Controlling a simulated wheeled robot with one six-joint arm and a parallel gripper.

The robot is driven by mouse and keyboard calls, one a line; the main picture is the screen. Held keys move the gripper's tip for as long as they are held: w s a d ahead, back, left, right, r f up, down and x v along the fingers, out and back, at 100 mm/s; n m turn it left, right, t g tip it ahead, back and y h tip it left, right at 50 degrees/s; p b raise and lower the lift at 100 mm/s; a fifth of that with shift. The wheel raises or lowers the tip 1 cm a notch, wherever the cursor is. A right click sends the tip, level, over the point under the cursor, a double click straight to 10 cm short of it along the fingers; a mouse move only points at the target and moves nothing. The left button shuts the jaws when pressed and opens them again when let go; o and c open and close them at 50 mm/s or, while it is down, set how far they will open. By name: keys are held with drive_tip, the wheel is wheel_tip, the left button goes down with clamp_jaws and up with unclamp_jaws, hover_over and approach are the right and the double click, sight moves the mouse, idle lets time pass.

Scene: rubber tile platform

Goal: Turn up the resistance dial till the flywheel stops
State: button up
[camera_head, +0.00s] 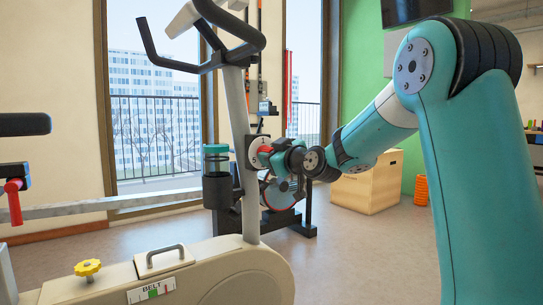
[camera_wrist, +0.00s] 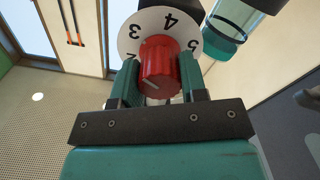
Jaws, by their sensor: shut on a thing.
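The resistance dial is a red knob (camera_wrist: 160,62) on a white disc (camera_wrist: 127,42), on the exercise bike's upright post. The disc's numbers 3, 4 and 5 show in the wrist view, with a partly hidden 2 by the left finger. A pale pointer line on the knob's face points to the lower left. My gripper (camera_head: 268,154) is shut on the knob, one finger on each side. The disc (camera_head: 253,148) also shows in the head view, partly hidden by my gripper. I cannot clearly make out the bike's flywheel; a beige housing (camera_head: 235,275) covers the bike's lower front.
A bottle (camera_head: 216,165) in a dark holder is close left of the dial. A yellow knob (camera_head: 88,267), a handle (camera_head: 164,255) and a BELT gauge (camera_head: 152,290) are on the housing. Another machine with a red-rimmed wheel (camera_head: 282,196) and a wooden box (camera_head: 368,182) stand behind.

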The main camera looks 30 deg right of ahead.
drive_tip(key=m+p, duration=0.1)
drive_tip(key=m, duration=0.5)
drive_tip(key=shift+r+p, duration=0.1)
drive_tip(key=shift+p, duration=0.25)
drive_tip(key=m+p, duration=0.2)
drive_tip(key=m, duration=0.3)
drive_tip(key=shift+m, duration=0.5)
drive_tip(key=o, duration=0.9)
drive_tip(key=shift+s+d+b, duration=0.2)
drive_tip(key=shift+s+b, duration=0.1)
drive_tip(key=shift+s, duration=4.1)
drive_tip(key=shift+s+d+b, duration=0.15)
drive_tip(key=shift+s+b, duration=0.1)
drive_tip(key=shift+s, duration=4.1)
